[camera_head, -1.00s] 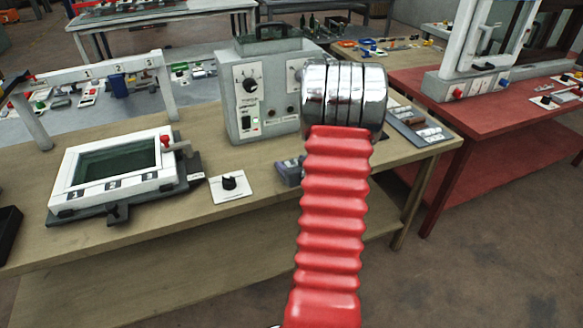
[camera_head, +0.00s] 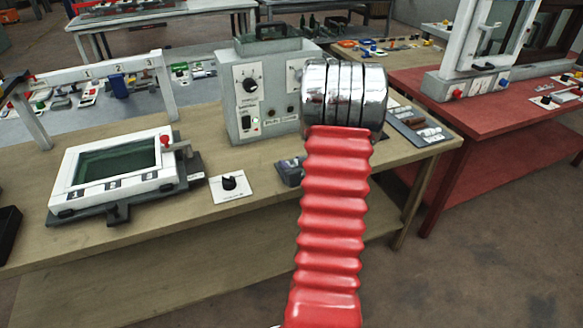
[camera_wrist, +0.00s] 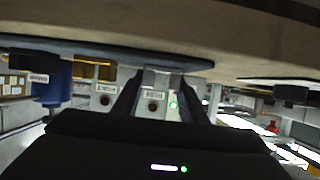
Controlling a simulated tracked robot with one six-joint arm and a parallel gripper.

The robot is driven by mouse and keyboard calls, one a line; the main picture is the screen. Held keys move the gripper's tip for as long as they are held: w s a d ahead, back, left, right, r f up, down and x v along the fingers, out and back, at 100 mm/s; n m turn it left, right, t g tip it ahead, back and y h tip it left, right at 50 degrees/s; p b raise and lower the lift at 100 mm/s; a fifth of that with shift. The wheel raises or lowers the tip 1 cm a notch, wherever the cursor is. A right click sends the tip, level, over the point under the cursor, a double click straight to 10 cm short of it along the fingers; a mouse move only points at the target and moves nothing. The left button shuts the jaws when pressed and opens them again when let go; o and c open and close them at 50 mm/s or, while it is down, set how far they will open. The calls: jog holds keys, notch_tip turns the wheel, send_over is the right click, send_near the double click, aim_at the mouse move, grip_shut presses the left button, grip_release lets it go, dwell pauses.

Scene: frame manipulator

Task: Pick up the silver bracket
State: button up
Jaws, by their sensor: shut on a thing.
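In the wrist view my gripper (camera_wrist: 162,80) has its two dark fingers closed in on a small silver-grey piece, the silver bracket (camera_wrist: 161,77), between the fingertips. The bracket is small and dim there, and its full shape cannot be made out. It is close to the edge of a dark flat tray (camera_wrist: 75,53); whether it touches the tray cannot be told. In the head view my red and chrome arm blocks the gripper and the bracket.
A grey control box (camera_head: 262,95) with knobs stands behind my arm. A white-framed panel (camera_head: 120,172) and a knob plate (camera_head: 231,186) lie to the left on the wooden table (camera_head: 270,205). A tray with cylinders (camera_head: 420,127) lies right of my arm. A red table (camera_head: 470,125) stands farther right.

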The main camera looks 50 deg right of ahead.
jog(key=shift+c, duration=0.9)
jog(key=shift+r, duration=0.15)
notch_tip(320, 180, up, 10)
dwell(0.4)
